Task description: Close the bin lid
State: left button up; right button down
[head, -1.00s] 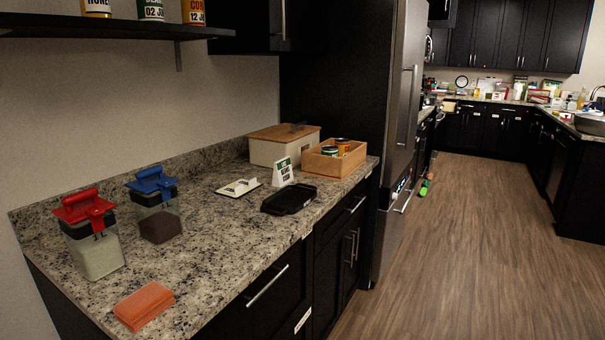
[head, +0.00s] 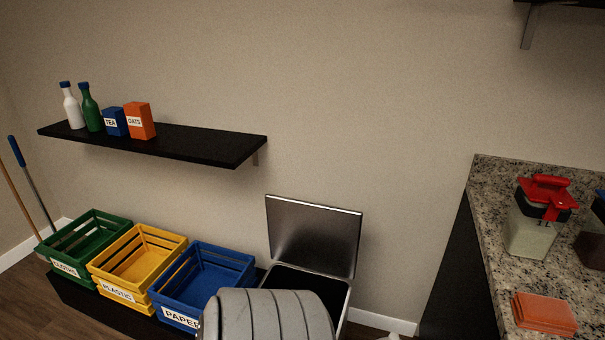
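A metal bin (head: 347,309) stands against the wall at the bottom middle of the head view. Its silver lid (head: 313,237) stands upright at the back, so the bin is open, and its dark inside shows. A rounded grey ribbed body in front hides the lower and front part of the bin. Neither of my grippers can be made out in the head view.
Green (head: 92,239), yellow (head: 139,266) and blue (head: 205,284) crates stand left of the bin. A black shelf (head: 190,143) hangs above them. A granite counter (head: 490,200) is at the right, holding a red-lidded container (head: 532,232) and an orange sponge-like block (head: 543,312).

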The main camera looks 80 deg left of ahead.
aim_at(320, 237)
jog(key=u, duration=2.6)
jog(key=i+l+u, duration=0.25)
jog(key=u, duration=0.25)
jog(key=i+l+u, duration=0.15)
jog(key=l+u, duration=0.2)
jog(key=u, duration=0.15)
